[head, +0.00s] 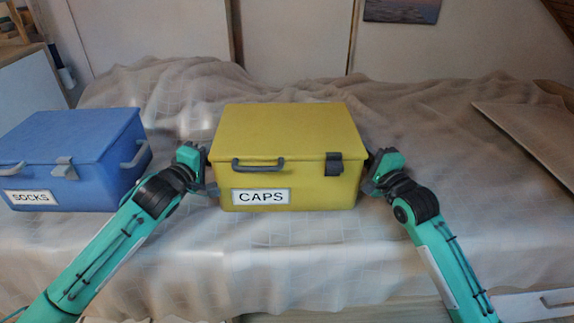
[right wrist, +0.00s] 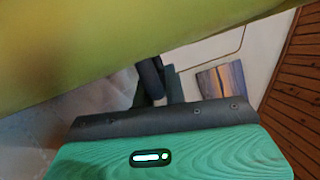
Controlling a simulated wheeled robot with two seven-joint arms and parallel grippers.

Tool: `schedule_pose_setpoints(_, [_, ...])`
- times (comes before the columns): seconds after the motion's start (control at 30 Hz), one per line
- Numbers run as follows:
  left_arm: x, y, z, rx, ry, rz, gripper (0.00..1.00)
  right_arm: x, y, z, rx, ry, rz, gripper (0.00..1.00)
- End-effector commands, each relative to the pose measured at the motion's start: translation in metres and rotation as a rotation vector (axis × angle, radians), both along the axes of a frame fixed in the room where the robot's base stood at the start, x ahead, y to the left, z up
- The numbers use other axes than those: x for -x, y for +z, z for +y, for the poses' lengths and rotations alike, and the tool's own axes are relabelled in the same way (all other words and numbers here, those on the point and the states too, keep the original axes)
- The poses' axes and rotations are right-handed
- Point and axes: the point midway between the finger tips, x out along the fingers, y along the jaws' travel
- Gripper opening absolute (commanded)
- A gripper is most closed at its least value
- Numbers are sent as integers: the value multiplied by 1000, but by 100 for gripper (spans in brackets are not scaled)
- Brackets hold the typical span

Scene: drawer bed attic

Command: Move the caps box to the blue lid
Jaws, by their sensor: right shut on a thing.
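The yellow caps box (head: 285,145), with a CAPS label, a grey front handle and a grey latch, is upright in the middle of the head view, between my two grippers. Whether its base touches the bed is hard to tell. My left gripper (head: 208,178) is at its left side; its fingertips are partly hidden. My right gripper (head: 371,172) is at its right side, shut on it; the fingertips are mostly hidden. In the right wrist view the yellow wall (right wrist: 110,45) fills the top. The blue lid (head: 72,133) tops a closed box at the left.
The blue box (head: 90,188) has a SOCKS label and stands close to my left gripper. A rumpled pale cover (head: 455,210) spreads over the bed. A flat board (head: 535,135) lies at the right. Behind the caps box there is free cover.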

Motion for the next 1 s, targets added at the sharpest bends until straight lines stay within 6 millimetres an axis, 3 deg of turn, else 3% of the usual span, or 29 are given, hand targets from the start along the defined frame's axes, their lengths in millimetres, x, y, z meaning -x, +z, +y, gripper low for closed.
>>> schedule_pose_setpoints(0.33, [0,8,1,-1,3,-2,0,0,7,0,1,-1,-1,0])
schedule_pose_setpoints(1.0, [-1,52,1,0,2,-4,0,0,51,-1,0,-2,-3,0])
